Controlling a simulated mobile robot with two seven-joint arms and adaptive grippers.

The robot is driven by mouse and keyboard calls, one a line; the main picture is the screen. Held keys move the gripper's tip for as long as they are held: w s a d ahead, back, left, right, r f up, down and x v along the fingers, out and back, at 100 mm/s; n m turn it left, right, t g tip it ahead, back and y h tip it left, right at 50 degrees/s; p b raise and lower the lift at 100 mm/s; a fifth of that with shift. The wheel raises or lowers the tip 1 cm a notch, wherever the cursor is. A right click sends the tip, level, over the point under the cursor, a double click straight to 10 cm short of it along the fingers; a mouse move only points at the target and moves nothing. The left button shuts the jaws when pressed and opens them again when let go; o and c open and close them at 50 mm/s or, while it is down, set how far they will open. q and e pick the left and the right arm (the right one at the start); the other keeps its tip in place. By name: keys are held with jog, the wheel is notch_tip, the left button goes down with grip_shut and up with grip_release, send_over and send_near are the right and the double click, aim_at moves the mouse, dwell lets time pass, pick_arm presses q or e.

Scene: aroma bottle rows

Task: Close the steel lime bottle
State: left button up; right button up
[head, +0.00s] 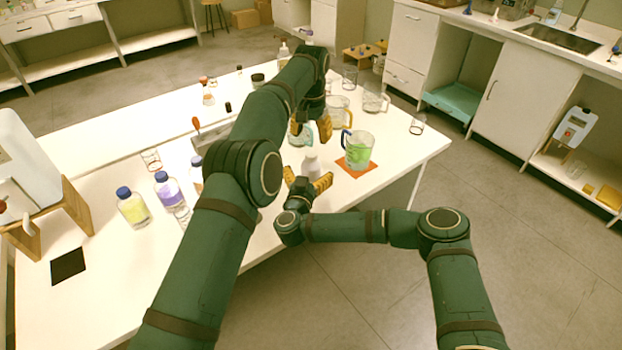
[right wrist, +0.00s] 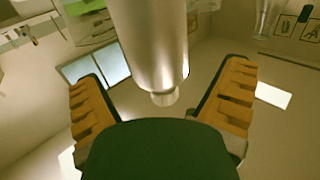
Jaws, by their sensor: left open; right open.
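The steel bottle (head: 311,167) stands near the table's front edge, small and pale in the head view. In the right wrist view the steel bottle (right wrist: 155,45) is a large shiny cylinder with a narrow end, between the fingers and apart from both. Whether a cap is on it, I cannot tell. My right gripper (head: 307,181) is open around the near side of the bottle; its fingers also show in the right wrist view (right wrist: 165,100). My left gripper (head: 310,128) is open above and behind the bottle, fingers pointing down. No lime cap can be made out.
A beaker of green liquid (head: 357,151) stands on an orange mat (head: 346,168) just right of the bottle. Several glass jugs stand behind. Blue-capped bottles, yellow (head: 132,210) and purple (head: 168,188), stand left. My left arm hides part of the table (head: 110,270).

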jog(key=v, duration=0.9)
jog(key=shift+s, duration=0.35)
